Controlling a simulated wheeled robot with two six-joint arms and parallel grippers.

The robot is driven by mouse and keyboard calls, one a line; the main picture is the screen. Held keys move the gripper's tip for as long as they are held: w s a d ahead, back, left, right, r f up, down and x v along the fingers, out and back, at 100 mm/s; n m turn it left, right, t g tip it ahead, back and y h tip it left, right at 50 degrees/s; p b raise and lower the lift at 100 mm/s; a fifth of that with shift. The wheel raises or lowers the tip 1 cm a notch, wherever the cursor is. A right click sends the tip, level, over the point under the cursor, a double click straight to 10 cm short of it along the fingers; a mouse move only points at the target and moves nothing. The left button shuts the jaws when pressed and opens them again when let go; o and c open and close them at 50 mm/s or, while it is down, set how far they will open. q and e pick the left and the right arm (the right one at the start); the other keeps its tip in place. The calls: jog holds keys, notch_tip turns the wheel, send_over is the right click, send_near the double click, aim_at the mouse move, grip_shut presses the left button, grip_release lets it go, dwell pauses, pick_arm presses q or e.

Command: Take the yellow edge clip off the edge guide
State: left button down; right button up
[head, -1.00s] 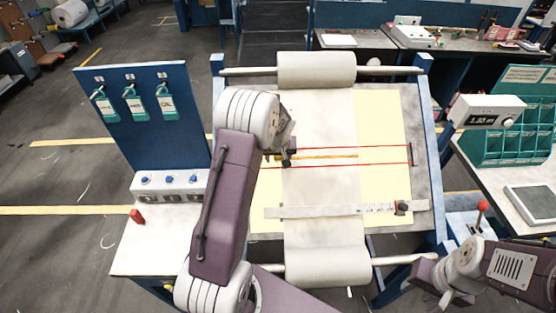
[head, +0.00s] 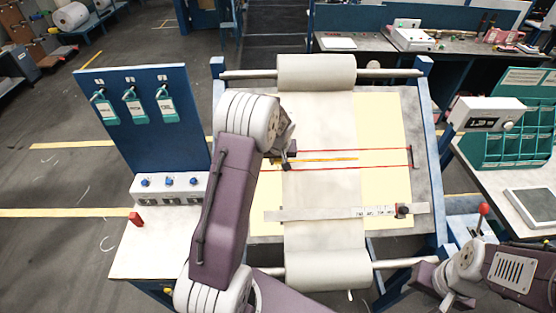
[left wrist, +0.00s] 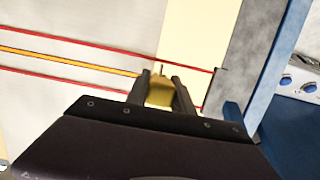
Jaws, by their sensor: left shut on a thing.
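A yellow clip (left wrist: 159,92) sits between the fingers of my left gripper (left wrist: 161,88) in the left wrist view. The gripper is shut on it. In the head view my left gripper (head: 287,158) is over the left side of the light web, and its arm hides the clip. A thin orange strip (head: 325,159) runs between two red lines across the web; its end lies close to the clip in the wrist view. Whether the clip touches it or the surface is unclear. My right gripper (head: 447,287) is at the lower right, its jaws not clear.
The pale web (head: 320,115) runs between two rollers on a blue-framed table. A ruler bar (head: 330,213) with a red-and-black piece crosses it. A blue tag board (head: 135,145) stands left, above a button box (head: 170,187). A small display (head: 487,112) stands right.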

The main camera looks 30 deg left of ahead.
aim_at(279, 160)
pick_arm(q)
jog(key=shift+s+v, duration=0.25)
jog(key=shift+v, duration=1.45)
jog(key=shift+s+d+r, duration=0.2)
jog(key=shift+s+d, duration=0.1)
jog(key=shift+d, duration=0.05)
